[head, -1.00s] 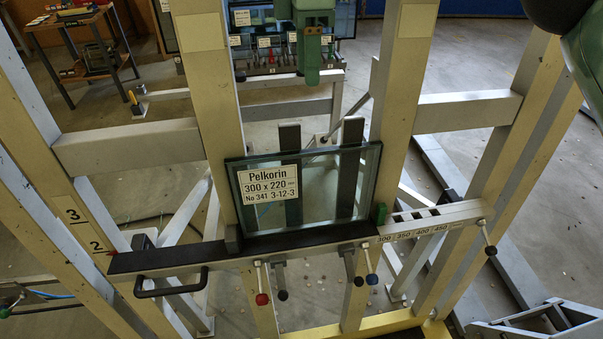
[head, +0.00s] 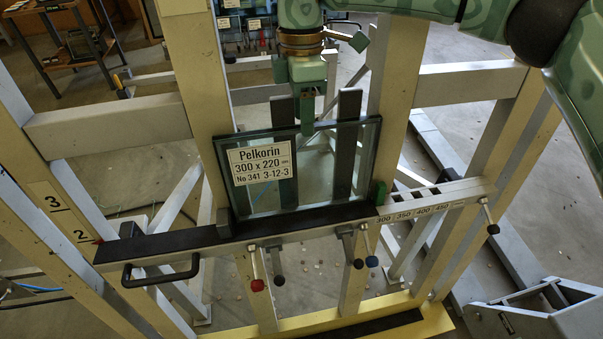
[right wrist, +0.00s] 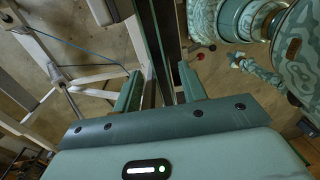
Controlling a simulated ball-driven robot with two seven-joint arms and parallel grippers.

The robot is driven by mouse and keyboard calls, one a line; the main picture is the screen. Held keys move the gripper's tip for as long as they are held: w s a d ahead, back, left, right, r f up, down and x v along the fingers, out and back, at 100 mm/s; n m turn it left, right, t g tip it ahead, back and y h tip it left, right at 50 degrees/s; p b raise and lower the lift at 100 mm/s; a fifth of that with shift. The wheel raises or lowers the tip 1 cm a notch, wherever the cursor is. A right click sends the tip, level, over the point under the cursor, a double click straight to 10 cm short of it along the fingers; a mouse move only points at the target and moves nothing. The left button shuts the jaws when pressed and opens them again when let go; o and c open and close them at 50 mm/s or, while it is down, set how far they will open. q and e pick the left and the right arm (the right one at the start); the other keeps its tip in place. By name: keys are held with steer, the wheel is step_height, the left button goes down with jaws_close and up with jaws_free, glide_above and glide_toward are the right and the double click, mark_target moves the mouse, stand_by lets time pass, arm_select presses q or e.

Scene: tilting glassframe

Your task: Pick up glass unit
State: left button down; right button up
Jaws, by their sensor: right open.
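The glass unit (head: 318,178) is a clear rectangular pane with dark edges and a white label reading "Pelkorin 300 x 220". It stands in the head view on the black-topped ledge (head: 180,244) of the frame, leaning against two dark upright bars. My right gripper (head: 307,125) is open at the glass's top edge, pointing down, with one finger in front of the pane. In the right wrist view the two fingers (right wrist: 160,80) stand apart on either side of the glass edge (right wrist: 154,45). Contact cannot be told. My left gripper is not in view.
Cream posts (head: 203,90) flank the pane. Several knobbed levers, including a red one (head: 258,284), hang below the ledge. A black handle (head: 160,275) projects at front left.

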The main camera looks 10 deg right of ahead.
steer(key=shift+s+f, duration=0.1)
steer(key=shift+f, duration=0.75)
steer(key=shift+r, duration=0.1)
steer(key=shift+c, duration=1)
jaws_close()
